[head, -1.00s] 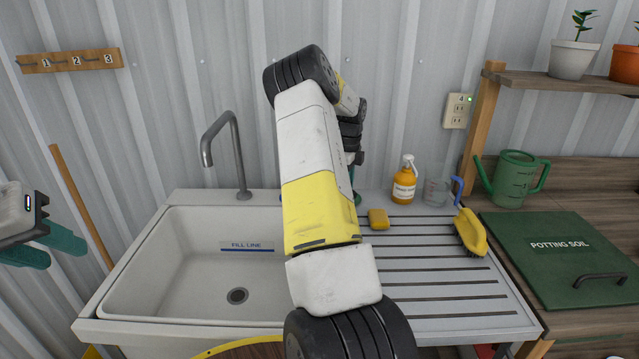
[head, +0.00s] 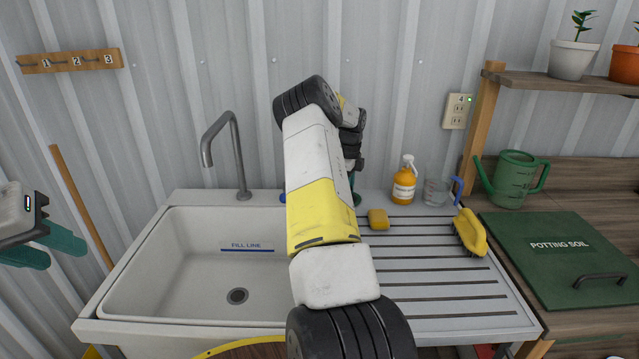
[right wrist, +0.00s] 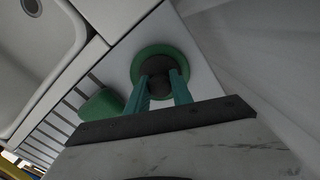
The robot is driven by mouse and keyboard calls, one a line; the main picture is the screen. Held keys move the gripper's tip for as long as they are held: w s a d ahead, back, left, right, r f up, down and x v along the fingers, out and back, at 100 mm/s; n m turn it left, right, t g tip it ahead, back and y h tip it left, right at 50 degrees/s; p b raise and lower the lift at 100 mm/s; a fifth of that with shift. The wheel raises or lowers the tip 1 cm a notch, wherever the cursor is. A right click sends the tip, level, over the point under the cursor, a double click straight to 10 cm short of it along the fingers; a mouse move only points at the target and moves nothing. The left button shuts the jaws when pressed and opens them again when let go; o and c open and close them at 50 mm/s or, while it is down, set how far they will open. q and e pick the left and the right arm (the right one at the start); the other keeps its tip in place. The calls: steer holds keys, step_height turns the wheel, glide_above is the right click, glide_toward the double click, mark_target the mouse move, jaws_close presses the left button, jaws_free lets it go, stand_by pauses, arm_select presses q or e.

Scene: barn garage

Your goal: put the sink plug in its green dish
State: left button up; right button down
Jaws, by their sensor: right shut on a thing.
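The green dish (right wrist: 138,72) shows in the right wrist view as a round rim on the pale ledge behind the sink. The dark sink plug (right wrist: 157,65) lies over its middle, its knob between the teal fingertips of my right gripper (right wrist: 159,92), which is shut on it. I cannot tell whether the plug touches the dish. In the head view my right arm hides the plug and most of the area around the dish. My left gripper (head: 66,255) is open and empty at the left edge, left of the sink.
The white sink (head: 190,265) has an open drain (head: 237,296) and a grey tap (head: 238,160). On the ribbed drainboard are a yellow sponge (head: 378,219) and a yellow brush (head: 470,233). An orange bottle (head: 404,182) and a clear cup (head: 436,192) stand behind.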

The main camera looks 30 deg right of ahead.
steer(key=c, duration=1.1)
jaws_free()
step_height(320, 180, up, 12)
steer(key=s+a+r+n+t+y, duration=0.1)
steer(key=s+a+r+n+t, duration=0.2)
steer(key=a+r, duration=0.45)
steer(key=s+a+r+n+t+y, duration=0.1)
steer(key=s+a+r+n, duration=0.4)
steer(key=s+a+n, duration=0.55)
steer(key=s+a+r+n+t+y, duration=0.1)
steer(key=s+a+r+n, duration=0.5)
steer(key=a, duration=0.7)
steer(key=s+a+f+n, duration=0.1)
steer(key=s+a+n, duration=0.1)
steer(key=s+n, duration=0.1)
steer(key=s+a+f+n, duration=0.1)
steer(key=s+a+n, duration=0.2)
steer(key=s, duration=0.1)
steer(key=s+a+f+n+t, duration=0.1)
steer(key=s+a+n, duration=0.1)
steer(key=s+n, duration=0.1)
steer(key=shift+s+a+f+n+h, duration=0.2)
steer(key=shift+a+f+n+h, duration=0.15)
steer(key=shift+n, duration=0.2)
